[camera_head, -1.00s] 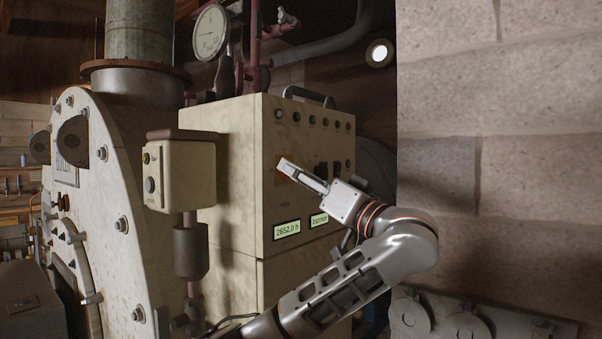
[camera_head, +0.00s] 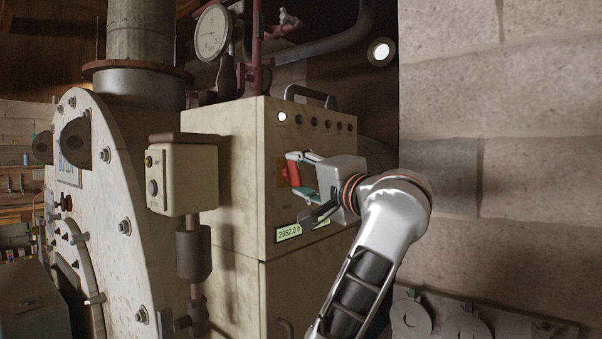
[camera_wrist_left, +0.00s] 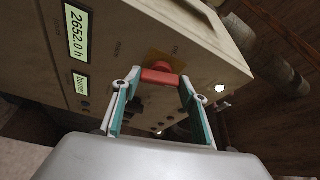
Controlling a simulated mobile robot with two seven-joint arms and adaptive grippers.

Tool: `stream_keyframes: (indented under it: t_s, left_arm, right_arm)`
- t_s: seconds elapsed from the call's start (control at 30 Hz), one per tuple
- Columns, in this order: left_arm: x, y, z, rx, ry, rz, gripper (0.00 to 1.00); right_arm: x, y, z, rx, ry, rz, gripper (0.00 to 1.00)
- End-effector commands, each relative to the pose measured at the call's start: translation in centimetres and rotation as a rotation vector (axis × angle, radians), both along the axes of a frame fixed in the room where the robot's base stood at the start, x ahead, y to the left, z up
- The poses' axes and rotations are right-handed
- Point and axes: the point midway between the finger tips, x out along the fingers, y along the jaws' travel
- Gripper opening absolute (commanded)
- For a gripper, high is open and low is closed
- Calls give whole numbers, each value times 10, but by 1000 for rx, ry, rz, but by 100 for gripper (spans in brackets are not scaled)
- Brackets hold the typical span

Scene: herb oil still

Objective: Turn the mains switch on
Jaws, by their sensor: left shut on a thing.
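The mains switch has a red handle (camera_head: 292,171) on a yellow plate (camera_head: 282,172) on the front of a cream control cabinet (camera_head: 229,150). My left gripper (camera_head: 299,176) is at the cabinet front, shut on the red handle. In the left wrist view the red handle (camera_wrist_left: 160,77) lies crosswise between the two teal-padded fingers, in front of the yellow plate (camera_wrist_left: 168,59). A lamp (camera_head: 282,117) at the upper left of the cabinet front glows white, and it also shows lit in the wrist view (camera_wrist_left: 219,88). My right gripper is not in view.
A small button box (camera_head: 183,175) on a pipe stands left of the cabinet, beside the boiler (camera_head: 105,200). A display (camera_head: 289,233) reads 2652.0 h. Several dark lamps line the cabinet's top edge. A stone wall (camera_head: 500,200) is on the right.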

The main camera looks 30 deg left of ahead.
Motion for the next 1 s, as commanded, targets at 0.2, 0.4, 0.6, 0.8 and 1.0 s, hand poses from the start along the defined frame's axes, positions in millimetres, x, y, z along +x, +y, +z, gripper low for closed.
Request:
stream_keyframes:
  t_s: [0.2,0.4,0.6,0.8,1.0]
  left_arm:
    - [0,-1,2,9,162,-4,21]
    - [0,-1,2,19,264,-2,21]
    - [0,0,2,24,318,-1,22]
    - [0,0,2,27,337,-1,22]
    - [0,0,2,28,337,-1,22]
  right_arm:
    - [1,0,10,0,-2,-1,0]
    - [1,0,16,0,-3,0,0]
    - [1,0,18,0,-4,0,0]
    - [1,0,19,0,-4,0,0]
    - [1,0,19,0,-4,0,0]
